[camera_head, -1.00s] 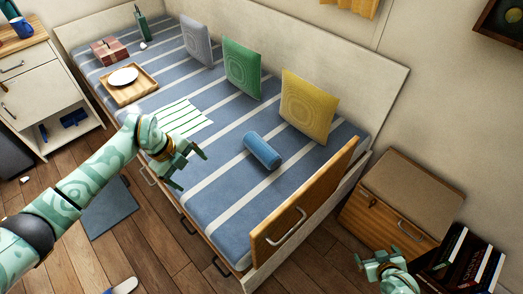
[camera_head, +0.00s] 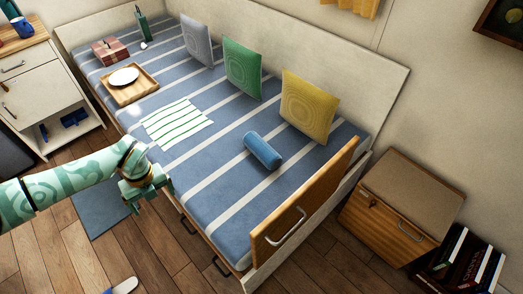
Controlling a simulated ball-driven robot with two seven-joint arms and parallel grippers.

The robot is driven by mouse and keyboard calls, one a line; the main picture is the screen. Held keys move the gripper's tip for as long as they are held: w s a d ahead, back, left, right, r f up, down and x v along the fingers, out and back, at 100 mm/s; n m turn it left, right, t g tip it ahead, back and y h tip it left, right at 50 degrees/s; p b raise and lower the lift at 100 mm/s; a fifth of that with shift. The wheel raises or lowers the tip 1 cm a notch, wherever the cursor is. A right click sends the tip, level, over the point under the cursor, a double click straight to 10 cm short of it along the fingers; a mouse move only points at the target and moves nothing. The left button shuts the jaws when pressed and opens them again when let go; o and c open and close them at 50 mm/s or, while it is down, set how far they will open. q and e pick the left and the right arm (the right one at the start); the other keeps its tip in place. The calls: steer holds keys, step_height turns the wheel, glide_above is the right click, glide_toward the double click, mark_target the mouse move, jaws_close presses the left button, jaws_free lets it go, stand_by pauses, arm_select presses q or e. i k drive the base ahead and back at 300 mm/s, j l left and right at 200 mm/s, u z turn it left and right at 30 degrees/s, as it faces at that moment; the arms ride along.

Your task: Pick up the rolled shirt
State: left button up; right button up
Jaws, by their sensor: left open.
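The rolled shirt (camera_head: 263,151) is a blue cylinder lying on the striped bed (camera_head: 222,206), in front of the yellow cushion. My left gripper (camera_head: 153,203) is at the front edge of the bed, left of the rolled shirt and well apart from it. It is open and holds nothing that I can see. My right gripper is out of view.
A wooden end board (camera_head: 303,206) with a metal handle stands at the bed's near right end. Yellow (camera_head: 307,106), green (camera_head: 242,68) and grey (camera_head: 196,40) cushions line the back. A striped cloth (camera_head: 177,122) and a wooden tray (camera_head: 117,96) lie left of the shirt.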

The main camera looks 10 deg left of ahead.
mark_target(271, 159)
steer(key=i+l, duration=1.15)
steer(key=l, duration=0.25)
